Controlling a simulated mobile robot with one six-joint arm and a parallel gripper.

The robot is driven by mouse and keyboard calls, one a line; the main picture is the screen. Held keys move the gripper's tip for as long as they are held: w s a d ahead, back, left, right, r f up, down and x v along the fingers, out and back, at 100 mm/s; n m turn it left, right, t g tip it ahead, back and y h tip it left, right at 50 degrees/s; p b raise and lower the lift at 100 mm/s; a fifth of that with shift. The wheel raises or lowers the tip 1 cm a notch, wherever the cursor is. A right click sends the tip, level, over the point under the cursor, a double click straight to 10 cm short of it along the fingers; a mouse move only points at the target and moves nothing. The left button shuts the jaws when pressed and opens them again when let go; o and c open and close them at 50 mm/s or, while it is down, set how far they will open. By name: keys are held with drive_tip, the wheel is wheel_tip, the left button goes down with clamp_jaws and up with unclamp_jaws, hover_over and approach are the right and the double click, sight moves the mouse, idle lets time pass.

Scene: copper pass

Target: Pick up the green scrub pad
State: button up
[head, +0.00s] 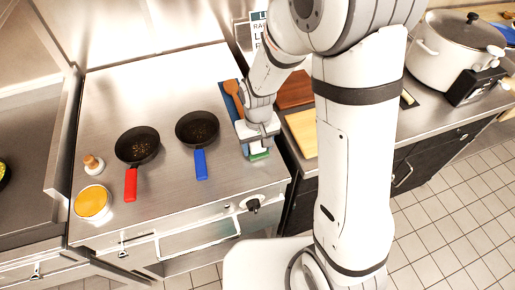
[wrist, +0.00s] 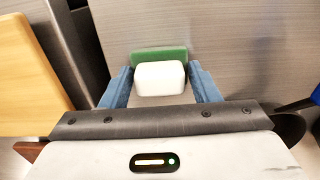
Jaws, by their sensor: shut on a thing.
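The green scrub pad (wrist: 160,55) shows in the wrist view as a green strip behind a white block (wrist: 160,78); I cannot tell for sure whether the two are one piece. My gripper (wrist: 161,84) has its blue fingers on either side of them and is shut on the pad. In the head view the pad (head: 259,156) shows as a small green edge below my gripper (head: 258,142), near the right front of the steel counter. My gripper and wrist hide most of it there. I cannot tell whether it touches the counter.
A red-handled pan (head: 137,146) and a blue-handled pan (head: 198,129) stand to the left. A jar with orange contents (head: 92,202) and a small wooden-topped shaker (head: 93,164) are farther left. A wooden spatula (head: 232,89) lies behind the gripper. A yellow board (head: 303,133) is to the right.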

sight(258, 144)
drive_tip(key=shift+r, duration=0.1)
wheel_tip(258, 144, up, 10)
drive_tip(key=shift+f+b, duration=0.1)
drive_tip(key=shift+b, duration=0.35)
drive_tip(key=o, duration=0.5)
drive_tip(key=c, duration=0.3)
drive_tip(key=shift+s+d, duration=0.1)
